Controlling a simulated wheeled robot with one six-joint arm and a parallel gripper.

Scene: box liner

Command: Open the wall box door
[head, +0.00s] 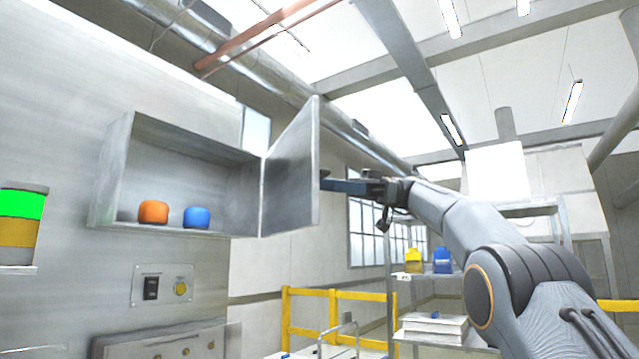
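The wall box (175,155) is a grey metal box on the left wall, and its inside is in plain view. Its door (291,175) is hinged on the right side and stands swung well out from the box. An orange round object (153,212) and a blue round object (197,217) sit on the box floor. My gripper (326,182) is at the right of the door, its fingertips at or close to the door's free edge. I cannot tell whether it touches the door or how its fingers stand.
A green and yellow cylinder (20,222) stands on a ledge at the far left. A switch panel (163,284) is on the wall below the box. A yellow railing (335,315) and a shelf (440,290) with yellow and blue containers stand behind.

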